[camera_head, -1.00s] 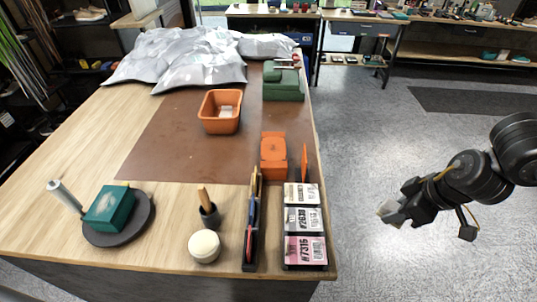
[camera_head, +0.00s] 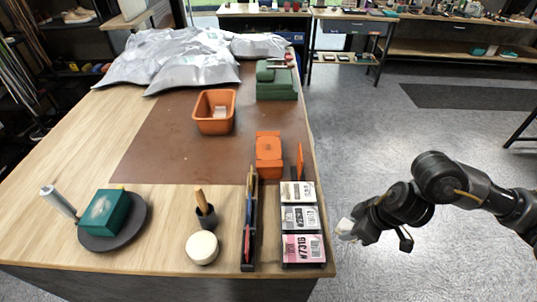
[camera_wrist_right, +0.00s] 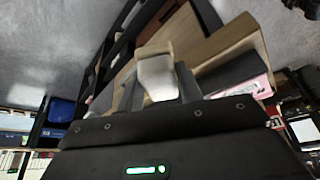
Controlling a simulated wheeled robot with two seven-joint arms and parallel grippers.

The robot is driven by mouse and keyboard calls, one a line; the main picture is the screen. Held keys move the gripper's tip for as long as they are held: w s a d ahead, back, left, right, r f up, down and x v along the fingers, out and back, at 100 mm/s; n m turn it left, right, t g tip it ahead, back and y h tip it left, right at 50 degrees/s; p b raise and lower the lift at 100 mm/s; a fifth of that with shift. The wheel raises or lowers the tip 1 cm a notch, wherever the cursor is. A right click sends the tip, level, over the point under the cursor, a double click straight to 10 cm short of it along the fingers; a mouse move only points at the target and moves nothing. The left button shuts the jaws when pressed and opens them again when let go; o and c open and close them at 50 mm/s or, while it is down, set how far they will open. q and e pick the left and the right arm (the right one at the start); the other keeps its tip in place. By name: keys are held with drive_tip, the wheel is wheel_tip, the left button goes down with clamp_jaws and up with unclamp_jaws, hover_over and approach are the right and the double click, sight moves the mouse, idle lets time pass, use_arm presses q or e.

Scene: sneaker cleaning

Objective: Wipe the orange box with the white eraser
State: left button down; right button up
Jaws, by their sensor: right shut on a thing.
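The orange box (camera_head: 268,155) sits on the brown mat near the table's right edge, its lid closed. My right gripper (camera_head: 348,231) is beside the table's right edge, over the floor, right of the label cards. It is shut on the white eraser (camera_head: 344,226), a small block at its fingertips. In the right wrist view the white eraser (camera_wrist_right: 157,76) shows between the fingers, with a beige part at its far end. The gripper is apart from the orange box. My left gripper is not in view.
Label cards (camera_head: 301,217) and a thin upright orange piece (camera_head: 299,161) stand between gripper and box. A pen tray (camera_head: 248,222), white jar (camera_head: 202,247) and brush cup (camera_head: 206,216) are further left. An open orange bin (camera_head: 213,124) and green case (camera_head: 276,90) stand behind.

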drive_tip(key=shift+s+d+f, duration=0.15)
drive_tip(key=shift+s+f, duration=0.15)
drive_tip(key=shift+f, duration=0.25)
drive_tip(key=shift+s+d+f, duration=0.1)
drive_tip(key=shift+s+f, duration=0.15)
drive_tip(key=shift+f, duration=0.3)
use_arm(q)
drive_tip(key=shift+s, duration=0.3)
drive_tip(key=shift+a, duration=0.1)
